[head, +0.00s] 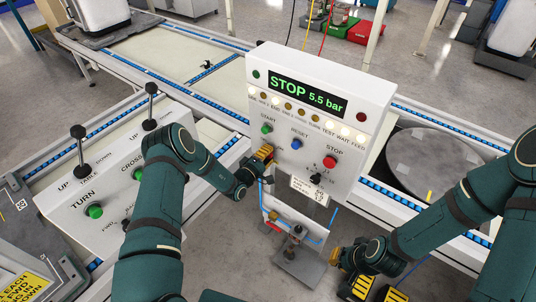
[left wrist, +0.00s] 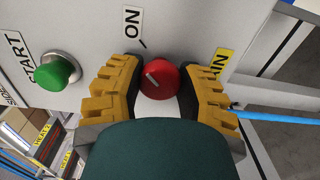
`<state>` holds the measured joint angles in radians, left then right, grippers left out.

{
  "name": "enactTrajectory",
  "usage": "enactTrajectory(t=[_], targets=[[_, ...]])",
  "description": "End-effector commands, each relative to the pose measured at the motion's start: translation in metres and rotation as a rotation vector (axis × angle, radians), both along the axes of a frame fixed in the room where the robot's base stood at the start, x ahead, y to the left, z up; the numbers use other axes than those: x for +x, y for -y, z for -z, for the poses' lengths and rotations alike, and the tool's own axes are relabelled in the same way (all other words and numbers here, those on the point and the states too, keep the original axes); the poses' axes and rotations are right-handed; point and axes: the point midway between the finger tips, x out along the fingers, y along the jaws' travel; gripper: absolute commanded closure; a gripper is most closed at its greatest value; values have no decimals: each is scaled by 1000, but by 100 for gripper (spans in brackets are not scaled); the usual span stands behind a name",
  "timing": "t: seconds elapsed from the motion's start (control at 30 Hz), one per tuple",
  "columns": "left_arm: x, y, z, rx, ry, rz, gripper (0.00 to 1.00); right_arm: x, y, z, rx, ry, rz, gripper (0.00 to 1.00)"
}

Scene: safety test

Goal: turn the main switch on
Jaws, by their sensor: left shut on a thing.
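My left gripper (head: 262,157) is at the box's left side. In the left wrist view its yellow fingers (left wrist: 160,90) are shut on the knob from both sides. My right gripper (head: 374,290) is low at the bottom edge, fingers apart and empty.
A green START button (left wrist: 57,72) sits left of the knob in the left wrist view. The box front has a STOP 5.5 bar display (head: 307,95) and a red STOP button (head: 329,162). A lever panel (head: 100,185) stands left, near my left arm.

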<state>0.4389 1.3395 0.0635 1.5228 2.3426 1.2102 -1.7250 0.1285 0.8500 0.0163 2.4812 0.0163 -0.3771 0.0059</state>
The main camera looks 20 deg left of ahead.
Motion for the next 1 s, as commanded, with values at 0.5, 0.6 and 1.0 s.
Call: enactTrajectory(t=[0.5, 0.6, 1.0], targets=[[1, 0, -1, 35, 16, 0, 100, 0, 0, 0, 0, 0, 0, 100], [1, 0, -1, 34, 15, 0, 58, 0, 0, 0, 0, 0, 0, 100], [0, 0, 0, 33, 13, 0, 29, 0, 0, 0, 0, 0, 0, 100]])
